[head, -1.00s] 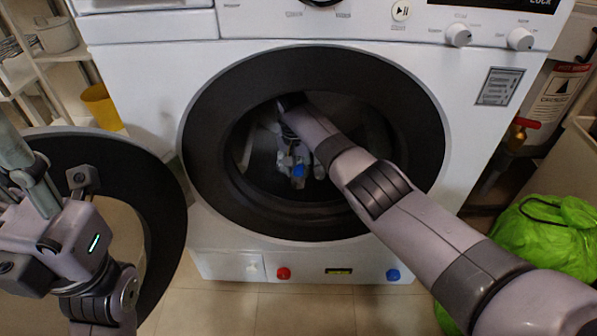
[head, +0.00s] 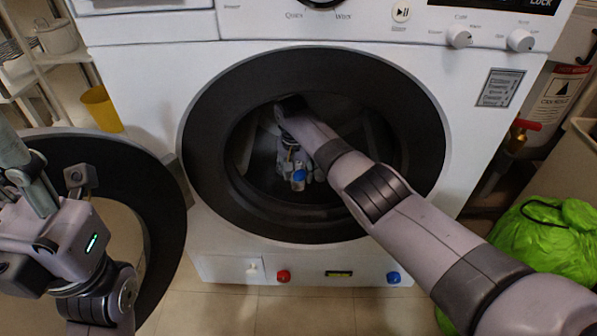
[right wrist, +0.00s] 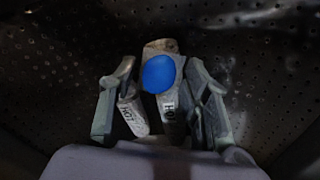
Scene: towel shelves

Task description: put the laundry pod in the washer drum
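The laundry pod (head: 299,175) shows as a small blue shape inside the washer drum (head: 262,185), low in the round opening. In the right wrist view the pod (right wrist: 158,73) is a round blue cap on a pale body, in front of the perforated drum wall. My right gripper (head: 298,168) is inside the drum. In the wrist view its fingers (right wrist: 160,70) stand apart on either side of the pod, with dark gaps showing beside it. Whether the pod rests on the drum floor is hard to tell.
The black door ring (head: 172,215) stands open at the left, behind my left arm. The washer front (head: 150,110) surrounds the opening. A green bag (head: 550,235) lies at the right. A yellow cup (head: 102,108) and a shelf are at the back left.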

